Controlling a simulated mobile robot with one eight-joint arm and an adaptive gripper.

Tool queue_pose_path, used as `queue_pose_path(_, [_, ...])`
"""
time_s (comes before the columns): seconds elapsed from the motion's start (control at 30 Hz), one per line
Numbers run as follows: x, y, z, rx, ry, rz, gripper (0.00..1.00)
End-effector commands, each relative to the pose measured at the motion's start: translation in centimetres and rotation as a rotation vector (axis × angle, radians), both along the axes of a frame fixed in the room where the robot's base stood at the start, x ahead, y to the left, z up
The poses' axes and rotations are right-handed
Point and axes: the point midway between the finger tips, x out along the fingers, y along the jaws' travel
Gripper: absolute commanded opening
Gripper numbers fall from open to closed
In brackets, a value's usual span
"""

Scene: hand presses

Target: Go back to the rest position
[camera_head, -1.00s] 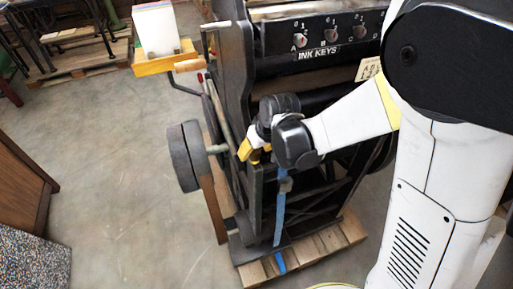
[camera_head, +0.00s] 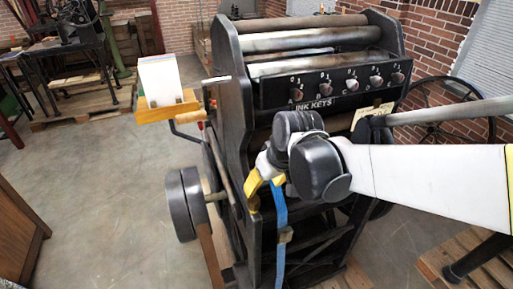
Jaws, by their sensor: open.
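My gripper (camera_head: 265,187) is in front of the black hand press (camera_head: 236,95), below the left part of its ink key panel. Its yellow fingers point down and left and stand apart. I see nothing held between them. My dark wrist joint (camera_head: 320,168) and white forearm reach in from the right and cover part of the press's lower front. A blue strap (camera_head: 280,250) hangs just below the gripper; I cannot tell whether it touches the fingers.
Grey wheels (camera_head: 183,205) stick out at the press's left. A wooden tray (camera_head: 168,108) with a paper stack is beside it. A spoked handwheel (camera_head: 445,112) stands at right, above a pallet (camera_head: 466,250). Another press (camera_head: 75,30) is far left.

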Motion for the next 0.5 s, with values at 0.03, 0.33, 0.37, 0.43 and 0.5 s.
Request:
queue_pose_path(0.03, [0.0,0.0,0.0,0.0,0.0,0.0,0.58])
queue_pose_path(0.33, [-0.4,-0.5,0.1,0.0,-0.007,-0.014,0.58])
queue_pose_path(0.37, [-0.7,-0.9,0.2,0.001,-0.012,-0.024,0.58])
queue_pose_path(0.43, [-1.7,-2.1,0.4,0.001,-0.027,-0.06,0.58])
queue_pose_path(0.5, [-3.3,-3.9,0.6,0.002,-0.052,-0.11,0.58])
